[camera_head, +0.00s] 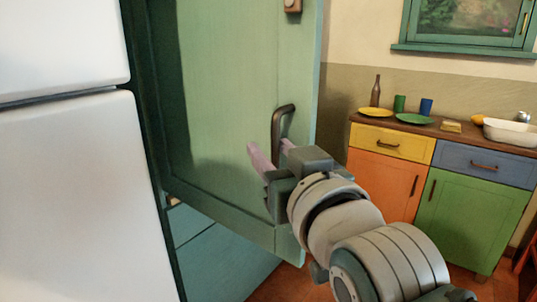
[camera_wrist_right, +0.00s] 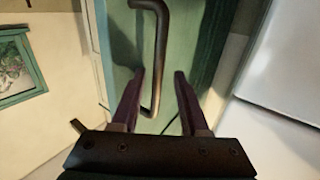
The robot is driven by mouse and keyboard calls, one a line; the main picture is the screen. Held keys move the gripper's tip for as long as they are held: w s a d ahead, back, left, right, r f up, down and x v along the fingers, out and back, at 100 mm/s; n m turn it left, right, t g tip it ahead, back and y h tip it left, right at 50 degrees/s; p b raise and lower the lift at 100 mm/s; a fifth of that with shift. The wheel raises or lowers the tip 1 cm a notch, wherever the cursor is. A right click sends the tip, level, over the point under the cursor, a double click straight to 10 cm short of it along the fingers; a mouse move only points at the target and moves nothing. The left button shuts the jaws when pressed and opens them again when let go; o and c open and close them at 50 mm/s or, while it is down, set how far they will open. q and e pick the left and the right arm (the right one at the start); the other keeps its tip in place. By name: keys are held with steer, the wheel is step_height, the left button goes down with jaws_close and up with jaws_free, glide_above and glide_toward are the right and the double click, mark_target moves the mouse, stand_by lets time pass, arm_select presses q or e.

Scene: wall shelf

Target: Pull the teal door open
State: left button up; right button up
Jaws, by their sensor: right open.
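The teal door (camera_head: 232,95) fills the middle of the head view and seems to stand ajar, its lower edge out past the teal front below it. Its dark bar handle (camera_head: 283,122) sits upright near the right edge of the door. My right gripper (camera_head: 268,147) is open at the lower part of the handle. In the right wrist view, the handle (camera_wrist_right: 161,42) reaches down between the two fingers of the gripper (camera_wrist_right: 158,78), with space on both sides. I cannot tell whether a finger touches it. My left gripper is not in view.
A white fridge-like unit (camera_head: 65,190) stands close on the left. A teal lower front (camera_head: 215,255) lies below the door. At the right, a colourful cabinet (camera_head: 390,182) carries plates, cups, a bottle and a white basin (camera_head: 512,132). Some floor shows between door and cabinet.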

steer(key=v, duration=1)
steer(key=shift+p, duration=0.4)
steer(key=s+d+f+g+h+p, duration=0.2)
steer(key=s+d+g, duration=0.3)
steer(key=s, duration=0.2)
steer(key=s+d+f+m+g+h+p, duration=0.1)
steer(key=s+d+f+g+p, duration=0.2)
steer(key=s, duration=0.5)
steer(key=s+d+f+g+h+p, duration=0.1)
steer(key=s+d+f+g+h, duration=0.1)
steer(key=s+d+g, duration=0.45)
steer(key=w+p+v, duration=0.2)
steer(key=p+v, duration=1)
steer(key=w+a+r+p+v, duration=0.1)
steer(key=w+p+v, duration=0.2)
steer(key=p+v, duration=0.9)
steer(key=w+r+p+v, duration=0.1)
steer(key=w+p+v, duration=0.2)
steer(key=p+v, duration=0.9)
steer(key=shift+a+r+t+p, duration=0.25)
steer(key=shift+a+t+p, duration=0.1)
steer(key=shift+t+p, duration=0.15)
steer(key=shift+w, duration=0.1)
